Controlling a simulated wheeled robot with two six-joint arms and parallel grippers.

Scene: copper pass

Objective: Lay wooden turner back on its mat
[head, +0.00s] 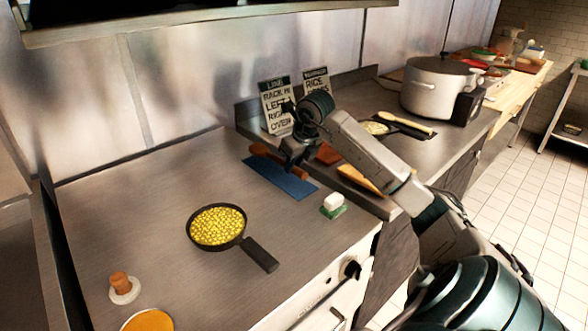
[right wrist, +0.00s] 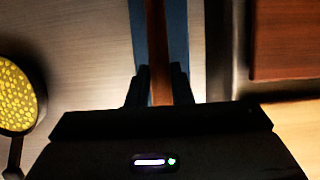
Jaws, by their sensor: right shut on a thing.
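The wooden turner (head: 264,151) is a reddish-brown stick at the blue mat (head: 284,182), on the steel counter's right part. My right gripper (head: 300,160) is over the mat, pointing down, shut on the turner. In the right wrist view the turner (right wrist: 156,40) runs straight up the picture from between the fingertips (right wrist: 160,88). The blue mat (right wrist: 178,35) shows behind it on both sides, roughly in line with it. I cannot tell whether the turner touches the mat. The gripper hides part of the turner. My left gripper is not in view.
A dark pan (head: 244,242) of yellow food stands left of the mat. A white and green block (head: 333,205) lies near the front edge. Two signs (head: 276,104) stand behind. A raised ledge on the right holds a light wooden piece (head: 358,178) and a large pot (head: 436,85).

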